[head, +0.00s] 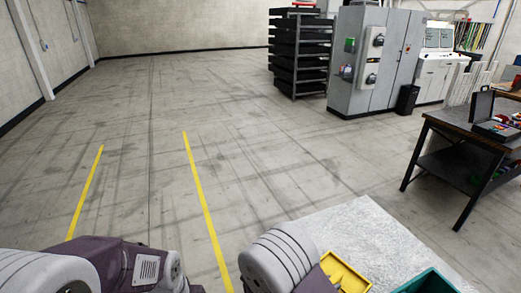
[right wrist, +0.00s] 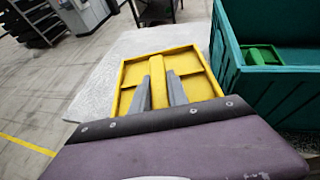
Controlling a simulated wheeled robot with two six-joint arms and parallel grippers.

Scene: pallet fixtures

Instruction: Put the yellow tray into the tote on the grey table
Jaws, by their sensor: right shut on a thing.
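The yellow tray (right wrist: 133,74), with a raised middle bar, shows in the right wrist view over the pale table top. Part of it also shows at the bottom of the head view (head: 345,273). My right gripper (right wrist: 164,68) is shut on the tray's middle bar, a grey finger on each side. I cannot tell whether the tray touches the table. The teal tote (right wrist: 232,82) stands to the right of the tray, and its rim shows in the head view (head: 428,281). My left arm is at the lower left of the head view; its gripper is out of view.
A small green object (right wrist: 262,55) lies inside the tote. The grey table (head: 365,235) is bare behind the tray. A dark workbench (head: 455,122) stands at the right, with a cabinet (head: 375,60) and a black rack (head: 298,50) farther back. The floor at left is clear.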

